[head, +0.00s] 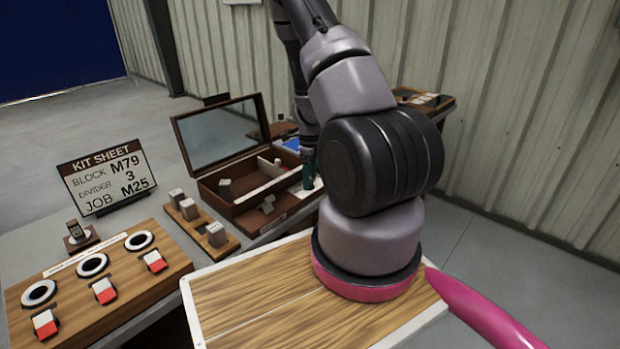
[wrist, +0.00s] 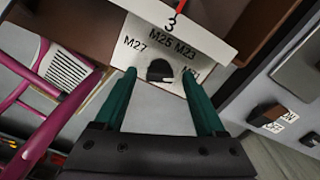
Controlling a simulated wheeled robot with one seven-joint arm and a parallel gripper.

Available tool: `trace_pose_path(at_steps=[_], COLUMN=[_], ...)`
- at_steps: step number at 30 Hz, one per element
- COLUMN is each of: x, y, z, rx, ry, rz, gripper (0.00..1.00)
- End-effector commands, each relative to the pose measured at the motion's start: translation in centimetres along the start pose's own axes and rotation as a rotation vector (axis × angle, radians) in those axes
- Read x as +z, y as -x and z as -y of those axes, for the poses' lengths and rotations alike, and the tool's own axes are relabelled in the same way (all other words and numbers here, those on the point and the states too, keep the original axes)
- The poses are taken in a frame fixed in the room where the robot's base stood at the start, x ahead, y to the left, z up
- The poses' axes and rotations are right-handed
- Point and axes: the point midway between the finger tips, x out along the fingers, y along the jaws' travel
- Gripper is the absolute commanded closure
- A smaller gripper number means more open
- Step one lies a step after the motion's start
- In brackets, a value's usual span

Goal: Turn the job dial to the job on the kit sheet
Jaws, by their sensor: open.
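The kit sheet (head: 105,176) stands upright at the left and reads BLOCK M79, DIVIDER 3, JOB M25. The job dial (wrist: 160,71) shows in the wrist view as a dark knob on a white plate (wrist: 140,30). Labels M27, M25 and M23 arc above it; a further label at the right is partly hidden by a finger. I cannot tell which label the knob points to. My gripper (wrist: 159,76) is open, its two green fingers apart on either side of the dial. I cannot tell whether they touch it. The gripper is mostly hidden behind my arm in the head view (head: 309,168).
An open wooden case (head: 240,208) with a raised lid (head: 222,135) lies beside the gripper. A wooden rack (head: 200,224) holds several grey blocks. A board (head: 100,290) with red-and-white rockers is at front left. In the wrist view, a dark switch (wrist: 267,114) sits at the right.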

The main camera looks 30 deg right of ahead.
Motion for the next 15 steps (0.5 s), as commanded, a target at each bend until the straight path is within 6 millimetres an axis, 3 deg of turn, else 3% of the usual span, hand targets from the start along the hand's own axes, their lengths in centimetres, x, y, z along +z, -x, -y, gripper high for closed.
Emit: trace_pose_path(at_steps=[8, 11, 14, 15], x=[0.03, 0.04, 0.03, 0.04], y=[-0.20, -0.19, -0.18, -0.18], z=[0.01, 0.01, 0.00, 0.01], rx=[-0.001, 0.000, 0.000, 0.000], ry=[0.001, 0.001, 0.001, 0.001], rz=[0.000, 0.000, 0.000, 0.000], gripper=[0.28, 0.58, 0.96, 1.00])
